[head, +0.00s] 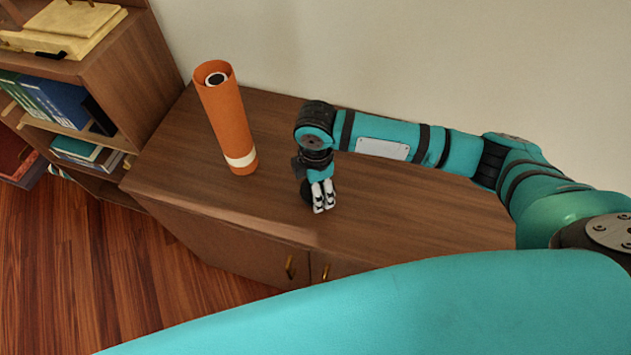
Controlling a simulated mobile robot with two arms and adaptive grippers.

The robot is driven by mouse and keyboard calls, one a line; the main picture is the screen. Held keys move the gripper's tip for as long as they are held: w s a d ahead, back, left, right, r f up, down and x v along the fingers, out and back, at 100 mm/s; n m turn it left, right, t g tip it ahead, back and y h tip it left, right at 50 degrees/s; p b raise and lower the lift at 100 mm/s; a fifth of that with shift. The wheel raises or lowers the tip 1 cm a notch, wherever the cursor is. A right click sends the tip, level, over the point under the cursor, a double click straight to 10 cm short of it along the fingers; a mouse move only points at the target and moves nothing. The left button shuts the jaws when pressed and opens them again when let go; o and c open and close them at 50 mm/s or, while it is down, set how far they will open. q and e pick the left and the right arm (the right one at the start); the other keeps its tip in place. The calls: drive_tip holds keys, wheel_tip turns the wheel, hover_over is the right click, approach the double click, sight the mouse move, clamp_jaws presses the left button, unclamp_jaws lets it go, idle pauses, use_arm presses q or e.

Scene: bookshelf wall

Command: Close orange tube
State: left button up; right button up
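The orange tube (226,122) stands upright on the wooden cabinet top, left of centre in the head view. Its top end is open, and a dark round thing with a pale rim shows inside. A pale band runs around it near the bottom. My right gripper (324,197) points down, low over the cabinet top to the right of the tube and apart from it. Its fingertips are close together. A small dark rounded thing (307,192) shows partly behind them; I cannot tell whether it is held or what it is. My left gripper is out of view.
The cabinet top (275,200) is otherwise clear around the tube and gripper. A wooden bookshelf (135,80) with books and a yellow stack (75,25) stands close on the left. A pale wall (400,55) rises behind. Cabinet doors with handles face the front.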

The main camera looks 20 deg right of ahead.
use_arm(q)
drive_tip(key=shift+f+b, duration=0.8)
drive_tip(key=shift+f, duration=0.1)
use_arm(e)
drive_tip(key=s+a+r, duration=0.1)
drive_tip(key=s+a, duration=0.2)
drive_tip(key=s, duration=1)
drive_tip(key=shift+a+r, duration=0.2)
drive_tip(key=shift+a, duration=0.1)
drive_tip(key=shift+s, duration=0.1)
